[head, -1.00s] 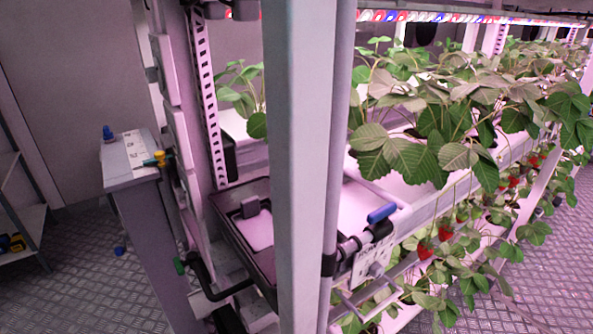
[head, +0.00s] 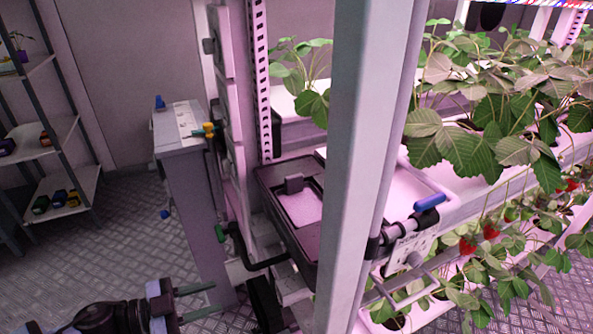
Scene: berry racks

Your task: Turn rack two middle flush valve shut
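A valve with a blue lever handle (head: 430,202) sits on the pipe at the end of the rack's middle level, right of the grey upright post. The lever slants slightly up to the right. A white plate (head: 408,253) with markings too small to read is just below it. My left gripper (head: 213,301) is at the bottom left, low over the floor, with its two fingers apart and nothing between them. It is well left of and below the blue lever, with the post between them. My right gripper is out of view.
The grey post (head: 365,150) stands in front of the rack. A black tray (head: 266,190) is behind it. A grey cabinet (head: 195,205) with a yellow-handled fitting (head: 208,130) beside it stands left. Strawberry plants (head: 500,115) overhang right. Floor at left is clear.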

